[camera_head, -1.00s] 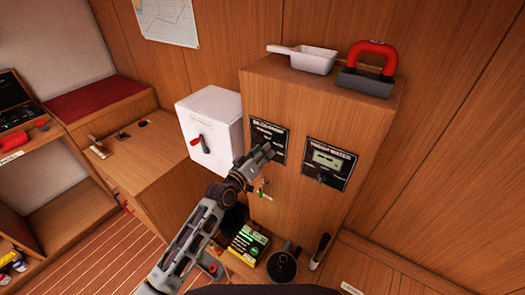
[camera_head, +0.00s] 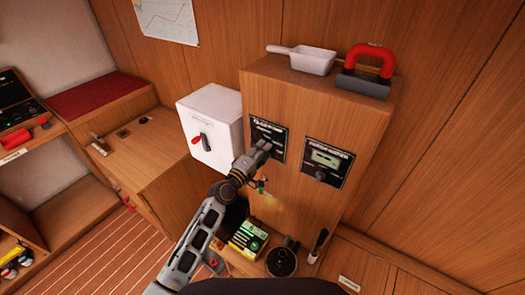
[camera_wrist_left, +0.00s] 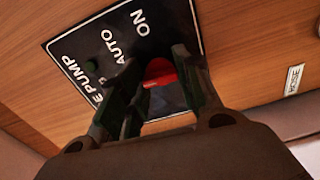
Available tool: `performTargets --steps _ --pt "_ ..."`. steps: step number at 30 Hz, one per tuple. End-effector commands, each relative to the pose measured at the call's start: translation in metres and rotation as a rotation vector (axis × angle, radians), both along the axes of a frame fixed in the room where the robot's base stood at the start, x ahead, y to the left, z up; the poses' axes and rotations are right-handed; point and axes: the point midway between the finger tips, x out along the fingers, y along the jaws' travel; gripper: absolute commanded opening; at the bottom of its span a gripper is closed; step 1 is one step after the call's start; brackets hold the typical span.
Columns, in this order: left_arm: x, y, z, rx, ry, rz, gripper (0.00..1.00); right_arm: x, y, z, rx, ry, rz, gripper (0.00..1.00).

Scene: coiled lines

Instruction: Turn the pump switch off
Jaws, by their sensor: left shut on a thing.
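The pump switch panel (camera_head: 270,128) is a black plate with white lettering on the front of the wooden cabinet, at its upper left. In the left wrist view the panel (camera_wrist_left: 105,42) shows "PUMP", "AUTO" and "ON". My left gripper (camera_head: 262,147) reaches to the panel's lower part. In the left wrist view its fingers stand on both sides of a red switch lever (camera_wrist_left: 160,72) and are shut on it. The fingers partly hide the lever and the remaining lettering. My right gripper is not in view.
A second black panel (camera_head: 327,161) with a small display sits right of the switch. A white box (camera_head: 212,125) with a red handle stands left. A white scoop (camera_head: 302,58) and a red-handled tool (camera_head: 369,66) lie on top of the cabinet. Several items stand below.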

Motion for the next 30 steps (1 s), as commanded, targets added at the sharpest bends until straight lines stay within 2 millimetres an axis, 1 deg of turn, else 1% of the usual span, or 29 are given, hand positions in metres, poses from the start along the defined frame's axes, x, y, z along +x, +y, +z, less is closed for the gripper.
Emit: performTargets --steps 7,13,15,20,21,26,27,30 --pt "0.0002 0.0004 -0.0003 -0.066 0.045 0.001 0.10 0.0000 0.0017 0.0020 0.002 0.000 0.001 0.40" --pt "0.0003 0.0006 -0.0006 -0.076 0.052 0.001 0.10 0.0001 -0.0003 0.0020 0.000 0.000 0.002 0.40" --pt "0.0002 0.0005 -0.0006 -0.076 0.052 0.001 0.07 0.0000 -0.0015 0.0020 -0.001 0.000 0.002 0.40" --pt "0.0003 0.0006 -0.0001 -0.075 0.050 0.001 0.07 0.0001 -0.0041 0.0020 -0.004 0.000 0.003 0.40" --pt "0.0003 0.0005 0.0000 -0.075 0.050 0.001 0.33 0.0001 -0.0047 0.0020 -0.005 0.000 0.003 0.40" --pt "0.0005 0.0005 0.0012 -0.076 0.048 0.001 0.54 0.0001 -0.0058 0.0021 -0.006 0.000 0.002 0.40" --pt "0.0007 0.0005 0.0018 -0.076 0.047 0.001 0.55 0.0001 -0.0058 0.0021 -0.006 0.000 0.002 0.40" --pt "0.0011 0.0005 0.0037 -0.077 0.044 0.002 0.55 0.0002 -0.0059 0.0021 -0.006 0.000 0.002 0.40"
